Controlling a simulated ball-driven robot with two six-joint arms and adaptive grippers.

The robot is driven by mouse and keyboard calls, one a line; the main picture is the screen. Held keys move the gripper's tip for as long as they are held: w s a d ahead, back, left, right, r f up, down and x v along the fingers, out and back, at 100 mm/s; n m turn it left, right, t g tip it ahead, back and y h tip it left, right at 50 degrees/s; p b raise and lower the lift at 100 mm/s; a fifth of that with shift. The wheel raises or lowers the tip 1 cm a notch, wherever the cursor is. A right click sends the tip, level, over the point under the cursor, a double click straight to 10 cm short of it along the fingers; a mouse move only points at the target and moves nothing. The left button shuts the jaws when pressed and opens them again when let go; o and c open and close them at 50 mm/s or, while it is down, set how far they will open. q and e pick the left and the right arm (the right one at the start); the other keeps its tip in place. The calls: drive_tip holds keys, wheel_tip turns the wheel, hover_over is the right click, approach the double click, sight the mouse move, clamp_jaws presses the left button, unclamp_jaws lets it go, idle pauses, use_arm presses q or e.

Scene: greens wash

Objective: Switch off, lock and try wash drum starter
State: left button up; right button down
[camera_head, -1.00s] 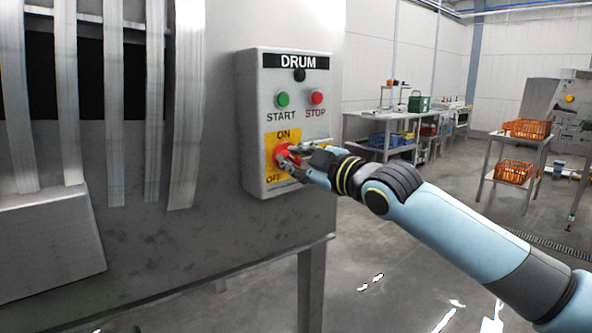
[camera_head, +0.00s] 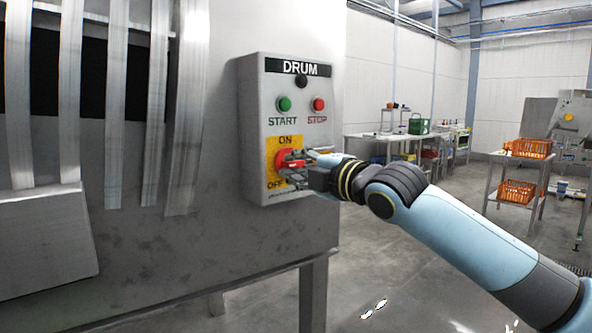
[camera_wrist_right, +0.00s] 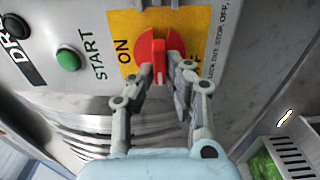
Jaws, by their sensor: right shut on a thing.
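The grey drum control box (camera_head: 258,110) hangs on the machine's wall, with a green START button (camera_head: 284,104) and a red STOP button (camera_head: 319,104). Below them is a red rotary switch (camera_head: 281,160) on a yellow ON/OFF plate (camera_head: 271,144). My right gripper (camera_head: 296,160) is at the switch, shut on its handle. The fingers hide part of the plate and the OFF lettering. No padlock shows. My left gripper is not in view.
The steel machine (camera_head: 150,240) with hanging strips (camera_head: 115,100) fills the left. Behind my right arm stand a workbench (camera_head: 365,147) with bins and a rack with orange crates (camera_head: 517,191). The wrist view shows a pale crate with green contents (camera_wrist_right: 265,165). Open floor lies between.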

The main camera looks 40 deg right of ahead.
drive_tip(key=shift+f, duration=0.1)
idle(0.4)
drive_tip(key=c, duration=1.4)
unclamp_jaws()
drive_tip(key=shift+o, duration=0.2)
drive_tip(key=shift+s, duration=0.15)
drive_tip(key=s, duration=0.7)
drive_tip(key=shift+s+d, duration=0.15)
drive_tip(key=shift+d, duration=0.15)
